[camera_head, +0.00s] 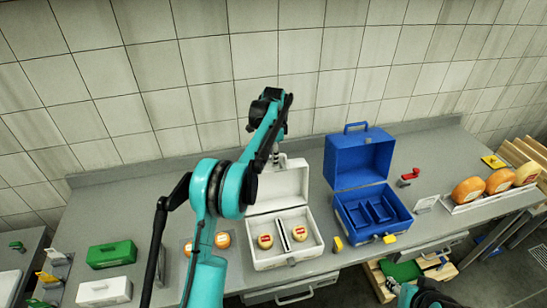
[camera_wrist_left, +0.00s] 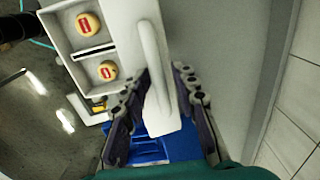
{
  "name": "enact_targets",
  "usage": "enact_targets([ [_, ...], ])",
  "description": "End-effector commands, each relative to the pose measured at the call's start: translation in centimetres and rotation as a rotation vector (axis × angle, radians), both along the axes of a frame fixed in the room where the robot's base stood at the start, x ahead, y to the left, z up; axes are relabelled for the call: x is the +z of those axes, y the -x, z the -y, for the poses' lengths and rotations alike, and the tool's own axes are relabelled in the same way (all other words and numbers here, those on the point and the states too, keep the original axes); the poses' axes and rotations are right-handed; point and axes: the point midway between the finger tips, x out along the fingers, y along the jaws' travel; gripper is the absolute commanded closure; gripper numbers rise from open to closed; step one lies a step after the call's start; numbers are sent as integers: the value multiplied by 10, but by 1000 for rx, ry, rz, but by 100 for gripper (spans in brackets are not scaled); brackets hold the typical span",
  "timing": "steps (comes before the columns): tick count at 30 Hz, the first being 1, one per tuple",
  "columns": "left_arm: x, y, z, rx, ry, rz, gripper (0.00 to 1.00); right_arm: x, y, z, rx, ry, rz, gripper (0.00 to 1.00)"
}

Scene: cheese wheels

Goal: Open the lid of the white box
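The white box (camera_head: 284,262) stands on the counter in the middle of the head view. Its lid (camera_head: 284,188) is raised and stands upright at the back. Two yellow cheese wheels with red labels lie in the box, split by a divider. My left gripper (camera_head: 275,150) is at the top edge of the lid. In the left wrist view, the lid's white handle (camera_wrist_left: 152,60) lies between the two spread fingers of the left gripper (camera_wrist_left: 160,72), with gaps beside it. My right arm shows only partly at the bottom right; its finger state is unclear.
A blue box (camera_head: 360,160) with its lid up stands right of the white box. A green box (camera_head: 111,254) and a small white box (camera_head: 104,291) are at left. Cheese wheels (camera_head: 498,182) sit far right. Two more lie beside my left arm. A tiled wall rises behind.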

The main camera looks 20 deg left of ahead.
Motion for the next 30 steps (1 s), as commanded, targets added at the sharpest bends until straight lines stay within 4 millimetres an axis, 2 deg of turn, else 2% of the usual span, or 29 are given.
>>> enact_targets([
  [7, 0, 0, 0, -1, 0, 0, 68, 0, 0, 0, 0, 0, 0, 58],
  [11, 7, 0, 0, -1, 1, 1, 68, 0, 0, 0, 0, 0, 0, 58],
  [14, 23, 0, 1, -1, 1, 1, 68, 0, 0, 0, 0, 0, 0, 58],
  [24, 95, 1, 1, -1, 0, 0, 68, 0, 0, 0, 0, 0, 0, 58],
  [30, 116, 1, 1, 0, 0, 0, 68, 0, 0, 0, 0, 0, 0, 58],
])
